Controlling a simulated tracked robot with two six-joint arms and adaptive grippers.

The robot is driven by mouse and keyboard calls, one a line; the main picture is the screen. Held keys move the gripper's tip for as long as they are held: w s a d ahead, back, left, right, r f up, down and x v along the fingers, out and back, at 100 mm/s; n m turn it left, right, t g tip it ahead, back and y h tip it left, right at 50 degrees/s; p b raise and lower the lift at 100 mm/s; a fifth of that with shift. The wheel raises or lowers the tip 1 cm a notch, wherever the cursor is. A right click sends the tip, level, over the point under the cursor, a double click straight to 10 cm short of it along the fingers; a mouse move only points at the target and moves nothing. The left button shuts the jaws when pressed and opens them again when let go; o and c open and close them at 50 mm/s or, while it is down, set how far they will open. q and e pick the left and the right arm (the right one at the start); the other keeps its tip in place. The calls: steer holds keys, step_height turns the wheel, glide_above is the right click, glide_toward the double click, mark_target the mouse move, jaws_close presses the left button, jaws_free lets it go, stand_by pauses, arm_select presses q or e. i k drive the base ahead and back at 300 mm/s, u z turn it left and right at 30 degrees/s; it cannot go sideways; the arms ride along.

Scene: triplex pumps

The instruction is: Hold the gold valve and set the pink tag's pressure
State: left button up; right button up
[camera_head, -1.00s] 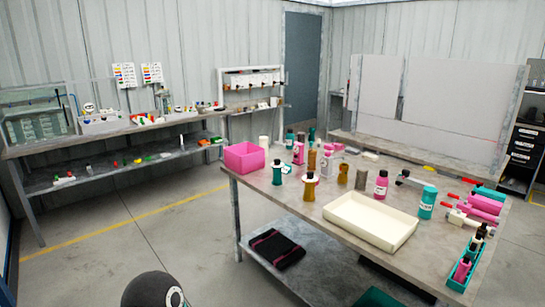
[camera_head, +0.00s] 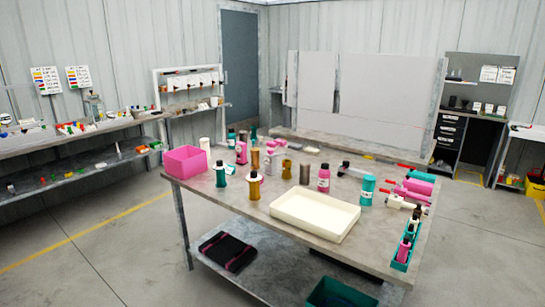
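A gold valve-like piece (camera_head: 254,188) with a white collar and dark top stands upright on the workbench (camera_head: 225,215), left of a cream tray. A plain gold cylinder (camera_head: 286,169) and another gold piece (camera_head: 255,160) stand behind it. A teal piece (camera_head: 221,177) with a dark top stands to its left. Several pink pieces stand near, among them a pink bottle (camera_head: 324,181) with a dark cap and pale label. I cannot make out which carries a pink tag, and no reading is legible. Neither of my grippers is in view.
The cream tray (camera_head: 283,219) looks empty at the bench's front. A pink bin (camera_head: 185,161) stands at its left corner; a teal rack (camera_head: 401,252) with bottles is at its right edge. Pink and teal cylinders lie behind the rack. Floor left of the bench is clear.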

mark_target(254, 174)
steer(key=k, duration=0.5)
steer(key=u, duration=0.45)
steer(key=i, duration=1.6)
steer(key=z, duration=0.5)
